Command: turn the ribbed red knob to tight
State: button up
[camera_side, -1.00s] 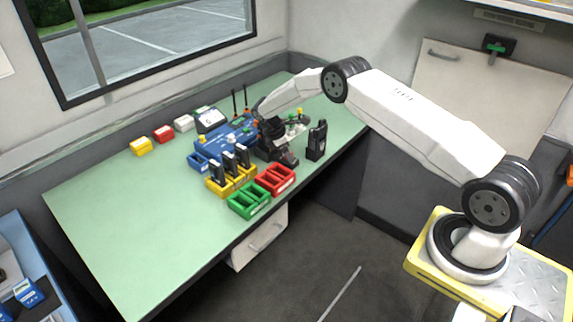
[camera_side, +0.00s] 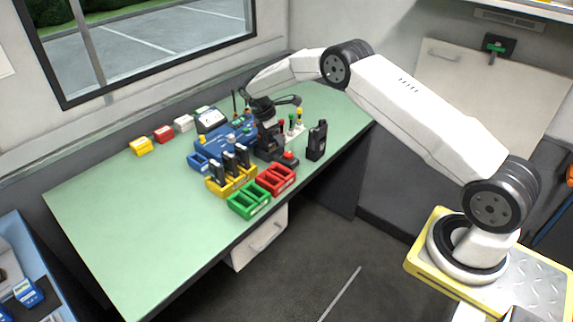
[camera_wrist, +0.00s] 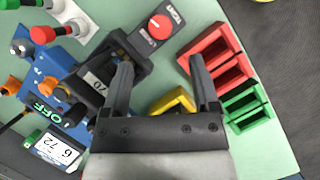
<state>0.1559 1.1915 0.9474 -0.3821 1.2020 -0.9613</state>
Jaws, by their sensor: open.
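The red knob (camera_wrist: 160,27) sits on a small dark block with white lettered labels at its sides, at the top middle of the wrist view. A small pale mark shows on its face; the lettering is too small to read surely. In the side view the knob (camera_side: 289,155) is at the near right end of the black device (camera_side: 268,141). My gripper (camera_wrist: 161,60) is open and empty, its two fingers spread wide. The knob lies beyond the fingertips, roughly between their lines, apart from both. In the side view my gripper is above the black device, its fingers hard to make out.
Red (camera_side: 276,180), green (camera_side: 248,200) and yellow (camera_side: 222,188) trays stand in front, the yellow one holding black radios. Another radio (camera_side: 316,141) stands at right. The blue unit (camera_wrist: 55,80) is beside the black device. The green table (camera_side: 110,220) is clear at left.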

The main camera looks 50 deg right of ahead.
aim_at(288, 154)
jog(key=shift+r, duration=0.2)
jog(key=shift+s+r+n+t, duration=0.65)
jog(key=shift+r+n+t, duration=0.25)
jog(key=shift+r+n, duration=1.45)
jog(key=shift+h, duration=0.3)
jog(key=shift+a+f, duration=0.2)
jog(key=shift+f, duration=1.05)
jog(key=shift+a+f, duration=0.15)
jog(key=shift+f, duration=1.1)
jog(key=shift+f, duration=0.1)
jog(key=shift+x, duration=3.8)
jog(key=shift+d, duration=0.1)
grip_shut()
